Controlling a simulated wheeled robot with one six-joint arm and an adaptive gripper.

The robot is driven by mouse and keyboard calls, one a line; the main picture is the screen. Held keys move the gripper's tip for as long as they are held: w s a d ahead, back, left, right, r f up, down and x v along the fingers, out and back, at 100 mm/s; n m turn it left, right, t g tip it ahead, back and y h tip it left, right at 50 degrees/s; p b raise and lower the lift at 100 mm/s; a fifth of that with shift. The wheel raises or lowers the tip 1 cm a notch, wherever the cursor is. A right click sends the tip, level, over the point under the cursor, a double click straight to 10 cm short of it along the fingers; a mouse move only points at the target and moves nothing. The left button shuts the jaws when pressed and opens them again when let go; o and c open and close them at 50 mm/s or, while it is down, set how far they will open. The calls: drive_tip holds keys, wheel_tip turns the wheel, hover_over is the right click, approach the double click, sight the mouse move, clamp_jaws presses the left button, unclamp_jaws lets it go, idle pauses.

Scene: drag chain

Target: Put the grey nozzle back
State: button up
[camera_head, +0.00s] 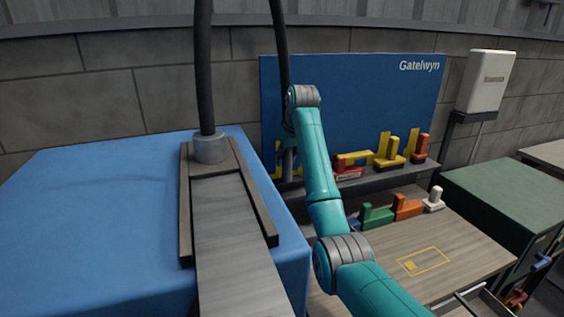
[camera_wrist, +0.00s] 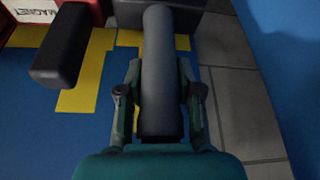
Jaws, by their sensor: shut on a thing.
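The grey nozzle (camera_wrist: 160,75) is a dark cylinder in the wrist view, running up to a wider dark base (camera_wrist: 184,18). My gripper (camera_wrist: 160,92) is shut on the cylinder, with one finger along each side. In the head view the grey nozzle (camera_head: 288,165) shows as a small dark piece at the left end of the blue board (camera_head: 340,95). My wrist and arm cover much of it there. A yellow painted shape (camera_wrist: 157,38) lies behind the nozzle on the board. Whether the base touches the shelf cannot be told.
A shelf (camera_head: 365,183) along the board holds red, yellow and orange pieces. A dark bar (camera_wrist: 62,45) juts out left of the nozzle. Blue, green, orange and white pieces stand on the bench (camera_head: 375,255). A large blue block (camera_head: 90,205) stands left.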

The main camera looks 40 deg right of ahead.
drive_tip(key=shift+s+d+f, duration=0.1)
drive_tip(key=shift+d+f, duration=0.05)
drive_tip(key=shift+f, duration=0.4)
drive_tip(key=shift+w+f, duration=0.15)
drive_tip(key=shift+w, duration=0.2)
drive_tip(key=shift+s, duration=0.1)
drive_tip(key=shift+f, duration=0.15)
drive_tip(key=o, duration=1)
